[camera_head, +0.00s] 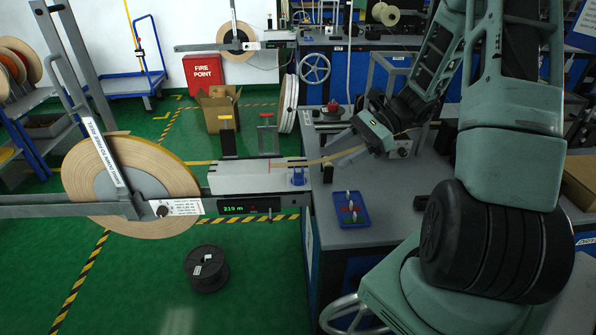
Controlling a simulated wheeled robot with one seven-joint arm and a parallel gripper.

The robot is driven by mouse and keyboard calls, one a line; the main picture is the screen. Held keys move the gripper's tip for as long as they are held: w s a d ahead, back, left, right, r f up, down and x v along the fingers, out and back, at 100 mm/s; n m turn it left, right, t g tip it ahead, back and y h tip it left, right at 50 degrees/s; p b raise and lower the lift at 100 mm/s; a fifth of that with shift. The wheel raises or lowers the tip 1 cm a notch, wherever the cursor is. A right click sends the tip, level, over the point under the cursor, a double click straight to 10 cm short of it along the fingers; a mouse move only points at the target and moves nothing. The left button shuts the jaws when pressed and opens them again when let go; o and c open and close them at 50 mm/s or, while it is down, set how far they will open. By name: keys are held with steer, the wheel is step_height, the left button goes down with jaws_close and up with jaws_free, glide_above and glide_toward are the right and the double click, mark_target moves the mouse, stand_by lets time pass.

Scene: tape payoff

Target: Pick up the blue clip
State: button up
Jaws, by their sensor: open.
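A small blue piece that looks like the blue clip (297,178) sits at the right end of the grey guide block (245,178), by the bench edge. It is too small here to make out its jaws. My gripper (346,146) is above the bench, to the right of the blue clip and a little higher in the picture. It is open and apart from the clip. A thin tan tape (318,161) runs from the block towards my gripper; I cannot tell whether it passes between the fingers or behind them.
A large tape reel (180,180) stands left of the block, with a green display (233,209) below it. A blue tray (367,219) with small items lies on the grey bench (392,190). Upright yellow and red-topped levers (227,138) rise behind the block. A black spool (207,270) lies on the floor.

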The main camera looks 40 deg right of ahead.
steer(key=s+d+m+t, duration=0.1)
steer(key=d+m+t, duration=0.25)
steer(key=d, duration=0.25)
steer(key=p, duration=0.2)
glide_toward(299, 169)
steer(key=shift+g, duration=0.25)
steer(key=w+a+f, duration=0.2)
steer(key=w+a, duration=0.1)
steer(key=shift+w+a+f, duration=0.1)
steer(key=shift+f, duration=0.2)
steer(key=shift+s+p+x, duration=0.2)
steer(key=shift+p+x, duration=0.7)
steer(key=shift+x, duration=1.8)
steer(key=shift+a+r, duration=0.1)
steer(key=c, duration=1)
